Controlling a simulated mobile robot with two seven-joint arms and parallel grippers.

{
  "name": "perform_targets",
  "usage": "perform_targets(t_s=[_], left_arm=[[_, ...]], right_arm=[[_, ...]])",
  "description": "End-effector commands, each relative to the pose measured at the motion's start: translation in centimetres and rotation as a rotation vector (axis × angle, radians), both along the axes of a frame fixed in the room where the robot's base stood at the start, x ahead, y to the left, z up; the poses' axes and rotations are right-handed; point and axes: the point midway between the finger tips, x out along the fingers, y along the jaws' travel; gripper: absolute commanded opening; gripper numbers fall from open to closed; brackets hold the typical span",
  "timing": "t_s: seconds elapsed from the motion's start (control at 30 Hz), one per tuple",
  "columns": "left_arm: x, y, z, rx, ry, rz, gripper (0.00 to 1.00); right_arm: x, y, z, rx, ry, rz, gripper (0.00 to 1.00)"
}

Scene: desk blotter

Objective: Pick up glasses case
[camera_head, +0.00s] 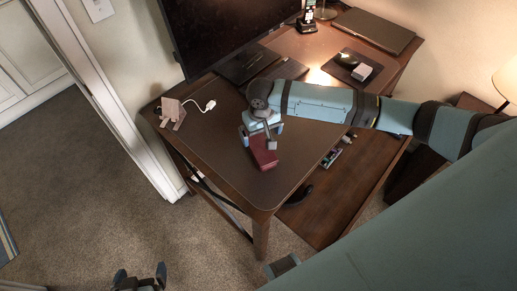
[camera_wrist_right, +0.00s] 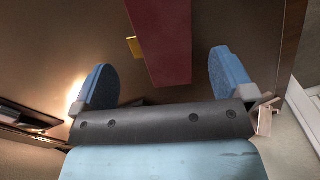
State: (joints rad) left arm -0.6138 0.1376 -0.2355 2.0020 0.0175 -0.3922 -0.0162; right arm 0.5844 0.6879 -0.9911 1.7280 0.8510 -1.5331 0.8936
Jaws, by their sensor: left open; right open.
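The glasses case, a dark red oblong box (camera_head: 262,154), lies on the desk blotter near the desk's front corner. My right gripper (camera_head: 262,133) is open above its far end. In the right wrist view the case (camera_wrist_right: 164,38) lies between and beyond the open blue fingers (camera_wrist_right: 162,82), with gaps on both sides. A small yellow piece (camera_wrist_right: 135,47) shows beside it; I cannot tell if it is attached. My left gripper (camera_head: 140,277) is open and empty, low over the carpet at the bottom left.
A pink stand (camera_head: 171,112) with a white plug (camera_head: 210,105) is at the desk's left corner. A monitor (camera_head: 225,35) stands behind. A mouse pad (camera_head: 372,76), a laptop (camera_head: 374,29) and small items (camera_head: 333,157) are on the right. The blotter left of the case is clear.

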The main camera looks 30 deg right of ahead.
Motion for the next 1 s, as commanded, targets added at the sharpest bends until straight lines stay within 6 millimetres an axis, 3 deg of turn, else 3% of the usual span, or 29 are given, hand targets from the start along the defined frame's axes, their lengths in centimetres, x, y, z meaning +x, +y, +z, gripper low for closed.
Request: perform_targets(t_s=[0.3,0.6,0.8,1.0], left_arm=[[0.1,0.1,-0.1,-0.001,0.0,0.002,1.0],[0.1,0.0,-0.1,-0.002,0.001,0.002,1.0],[0.1,0.0,-0.1,-0.002,0.001,0.002,1.0],[0.1,0.0,-0.1,-0.002,0.001,0.002,1.0]], right_arm=[[0.2,0.0,-4.4,0.0,0.001,0.001,1.0],[0.2,0.0,-4.8,0.0,0.0,0.001,1.0],[0.2,-0.1,-4.8,0.0,0.0,0.001,0.55],[0.3,-0.1,-4.8,0.0,0.0,0.001,0.5]])
